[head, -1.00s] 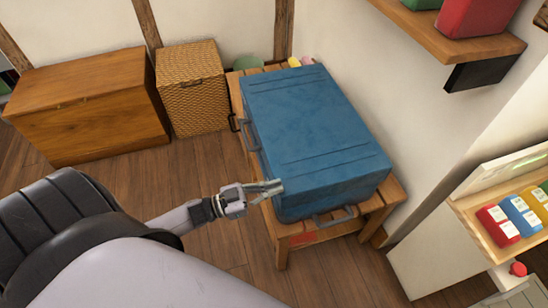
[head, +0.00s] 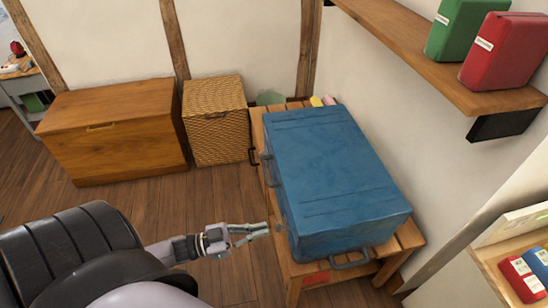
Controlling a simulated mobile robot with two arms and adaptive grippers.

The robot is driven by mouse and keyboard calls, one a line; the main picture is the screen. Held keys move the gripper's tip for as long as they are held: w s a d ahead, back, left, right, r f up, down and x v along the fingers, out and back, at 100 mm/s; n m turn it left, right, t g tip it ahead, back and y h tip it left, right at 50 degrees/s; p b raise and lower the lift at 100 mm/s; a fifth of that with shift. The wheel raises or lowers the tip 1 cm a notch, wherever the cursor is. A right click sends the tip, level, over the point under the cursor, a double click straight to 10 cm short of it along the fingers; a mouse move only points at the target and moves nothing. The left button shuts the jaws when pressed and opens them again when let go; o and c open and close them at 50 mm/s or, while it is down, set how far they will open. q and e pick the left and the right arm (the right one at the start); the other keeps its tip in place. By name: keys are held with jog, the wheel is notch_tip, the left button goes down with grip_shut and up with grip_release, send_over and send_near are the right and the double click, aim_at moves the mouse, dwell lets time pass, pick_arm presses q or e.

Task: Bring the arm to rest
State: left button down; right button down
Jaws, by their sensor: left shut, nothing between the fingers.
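My left gripper (head: 262,230) is shut and empty in the head view. It points right, with its fingertips just left of the near left corner of a blue case (head: 335,170). Whether the fingertips touch the case cannot be told from this angle. My left arm comes in from the lower left. The blue case lies closed on a slatted wooden table (head: 410,236), with dark handles on its left and front sides. My right gripper is not in view.
A wooden chest (head: 115,135) and a wicker basket (head: 213,123) stand along the back wall. A wall shelf (head: 420,60) at the upper right holds a green binder (head: 455,28) and a red binder (head: 503,52). Open floor (head: 130,205) lies left of the table.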

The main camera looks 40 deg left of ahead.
pick_arm(q)
jog(key=s+a+f+n+g+y, duration=0.25)
jog(key=f+y, duration=0.35)
jog(key=f, duration=0.7)
jog(key=s+a+f+n+g+y, duration=0.1)
jog(key=s+f+n+y, duration=0.3)
jog(key=f, duration=0.8)
jog(key=s+d+f+g+y, duration=0.1)
jog(key=s+d+f+g, duration=0.3)
jog(key=s+f, duration=0.3)
jog(key=s+d+f+g+y, duration=0.1)
jog(key=s+d+f+g, duration=0.4)
jog(key=s, duration=0.9)
notch_tip(320, 180, down, 3)
jog(key=shift+s+d+m+g+y+p, duration=0.15)
jog(key=shift+d+m+g+y+p, duration=0.2)
jog(key=shift+g, duration=0.2)
jog(key=shift+a, duration=0.1)
